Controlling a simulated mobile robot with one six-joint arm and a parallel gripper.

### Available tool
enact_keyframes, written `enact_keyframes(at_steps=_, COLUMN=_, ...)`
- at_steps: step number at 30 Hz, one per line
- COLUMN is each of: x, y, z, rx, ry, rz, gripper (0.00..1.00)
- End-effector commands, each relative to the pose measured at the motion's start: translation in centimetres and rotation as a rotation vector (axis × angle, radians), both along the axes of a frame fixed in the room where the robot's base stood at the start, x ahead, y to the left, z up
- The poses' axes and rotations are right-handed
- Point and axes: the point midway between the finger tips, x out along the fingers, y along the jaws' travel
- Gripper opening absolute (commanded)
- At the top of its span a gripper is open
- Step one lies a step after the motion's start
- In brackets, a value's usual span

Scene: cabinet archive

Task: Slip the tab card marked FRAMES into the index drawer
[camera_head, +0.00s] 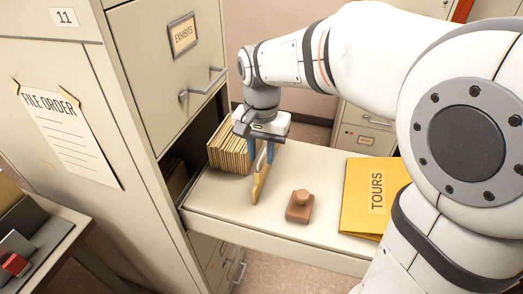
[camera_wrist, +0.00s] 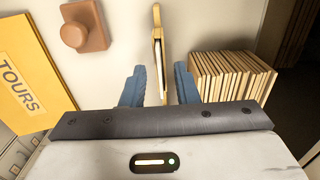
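A thin yellow-tan card (camera_head: 260,183) stands on edge on the pale surface of the pulled-out drawer (camera_head: 215,200). Its marking cannot be read. My gripper (camera_head: 262,152) points down over the card, with blue fingers on either side of it. In the wrist view, the card (camera_wrist: 158,45) lies between the fingertips of my gripper (camera_wrist: 160,88), with a gap showing on each side. A packed row of tan cards (camera_head: 228,148) stands just left of my gripper in the drawer; it also shows at right in the wrist view (camera_wrist: 230,75).
A brown stamp-like block (camera_head: 299,207) and a yellow TOURS folder (camera_head: 372,197) lie right of the card. The cabinet front with the EXHIBITS drawer (camera_head: 165,60) rises at left. Bare drawer surface shows between card and block.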

Motion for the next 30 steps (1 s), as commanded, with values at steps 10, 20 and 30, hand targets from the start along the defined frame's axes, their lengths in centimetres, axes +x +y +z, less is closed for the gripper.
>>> enact_keyframes(at_steps=10, x=0.0, y=0.0, z=0.0, rx=0.0, ry=0.0, rz=0.0, gripper=0.28)
enact_keyframes(at_steps=20, x=0.0, y=0.0, z=1.7, rx=0.0, ry=0.0, rz=0.0, gripper=0.28)
enact_keyframes(at_steps=30, x=0.0, y=0.0, z=4.1, rx=0.0, ry=0.0, rz=0.0, gripper=0.28)
